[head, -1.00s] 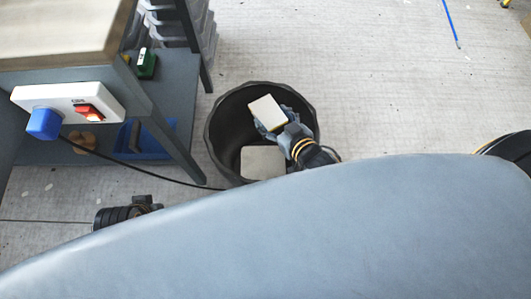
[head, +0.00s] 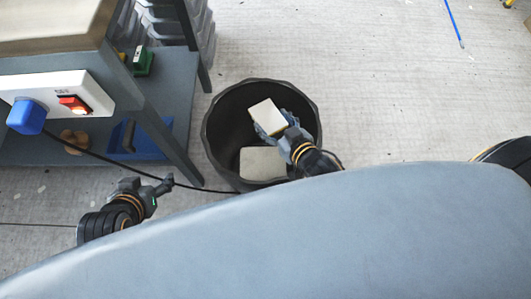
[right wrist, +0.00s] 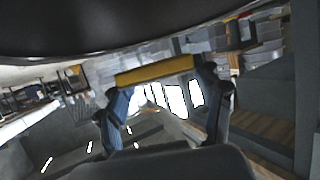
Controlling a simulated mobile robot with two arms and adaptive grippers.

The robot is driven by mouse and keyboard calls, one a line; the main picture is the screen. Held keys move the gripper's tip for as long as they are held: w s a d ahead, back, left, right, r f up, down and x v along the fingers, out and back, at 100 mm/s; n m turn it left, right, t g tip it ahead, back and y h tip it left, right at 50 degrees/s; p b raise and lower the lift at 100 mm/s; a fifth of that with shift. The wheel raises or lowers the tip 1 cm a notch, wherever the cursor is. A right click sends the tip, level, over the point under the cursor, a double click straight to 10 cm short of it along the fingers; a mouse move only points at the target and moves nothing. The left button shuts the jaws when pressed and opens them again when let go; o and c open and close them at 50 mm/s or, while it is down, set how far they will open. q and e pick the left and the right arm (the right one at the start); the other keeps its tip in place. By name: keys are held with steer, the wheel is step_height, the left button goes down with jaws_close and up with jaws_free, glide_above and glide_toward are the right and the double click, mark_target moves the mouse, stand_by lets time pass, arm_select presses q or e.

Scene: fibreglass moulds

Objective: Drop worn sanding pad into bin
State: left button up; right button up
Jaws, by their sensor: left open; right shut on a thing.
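The worn sanding pad (head: 267,116) is a pale block held in my right gripper (head: 278,124), over the mouth of the black bin (head: 229,110) in the head view. In the right wrist view the pad shows as a yellow-edged bar (right wrist: 155,71) between the two fingers of my right gripper (right wrist: 160,85). Another pale block (head: 262,162) lies inside the bin, below the held one. My left gripper (head: 158,187) is open and empty, low over the floor to the left of the bin.
A workbench (head: 165,75) with a lower shelf stands left of the bin. A white socket box (head: 62,97) with a red switch and blue plug (head: 26,117) is on its side. A black cable runs towards the bin. The floor beyond the bin is mostly clear.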

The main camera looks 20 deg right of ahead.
steer(key=o, duration=1)
steer(key=v, duration=1.2)
